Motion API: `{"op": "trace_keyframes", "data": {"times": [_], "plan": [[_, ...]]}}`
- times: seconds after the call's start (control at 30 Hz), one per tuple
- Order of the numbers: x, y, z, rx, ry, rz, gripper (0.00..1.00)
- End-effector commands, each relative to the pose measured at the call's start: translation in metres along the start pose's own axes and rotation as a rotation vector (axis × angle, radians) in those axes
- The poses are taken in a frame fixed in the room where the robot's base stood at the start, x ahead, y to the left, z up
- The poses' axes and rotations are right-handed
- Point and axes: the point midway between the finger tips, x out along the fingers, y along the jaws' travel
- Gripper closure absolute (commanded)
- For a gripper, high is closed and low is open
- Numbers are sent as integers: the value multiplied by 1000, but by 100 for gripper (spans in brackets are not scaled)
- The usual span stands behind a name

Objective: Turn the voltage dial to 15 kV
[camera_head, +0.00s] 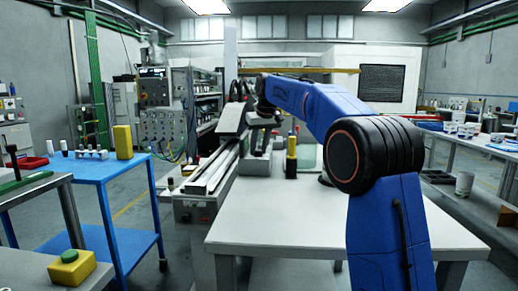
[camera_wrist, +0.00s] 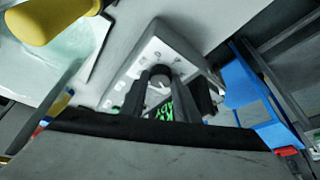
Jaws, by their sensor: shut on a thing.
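The voltage dial (camera_wrist: 159,86) is a dark round knob on the pale face of a grey box (camera_wrist: 150,48) in the wrist view. Small marks and lit green characters show on that face, but I cannot read the setting. My gripper (camera_wrist: 160,80) is shut on the dial, its dark fingers at the sides of the knob and partly hiding it. In the head view the grey box (camera_head: 256,163) stands on the white table, and my gripper (camera_head: 260,138) reaches down to it. The dial itself is not clear there.
A yellow-and-black upright thing (camera_head: 291,156) stands just right of the box. The white table (camera_head: 320,215) is mostly clear in front. A long rail machine (camera_head: 212,168) lies to the left, with a blue cart (camera_head: 100,172) beyond it.

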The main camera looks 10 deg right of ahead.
Motion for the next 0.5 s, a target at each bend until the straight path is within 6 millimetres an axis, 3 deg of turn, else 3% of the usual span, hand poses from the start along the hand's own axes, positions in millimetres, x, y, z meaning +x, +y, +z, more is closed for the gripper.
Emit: {"op": "trace_keyframes", "data": {"times": [0.23,0.27,0.33,0.5], "plan": [[0,0,0,1,1,0,94],[0,0,0,1,1,0,70],[0,0,0,1,1,0,54],[0,0,0,0,0,0,54]]}}
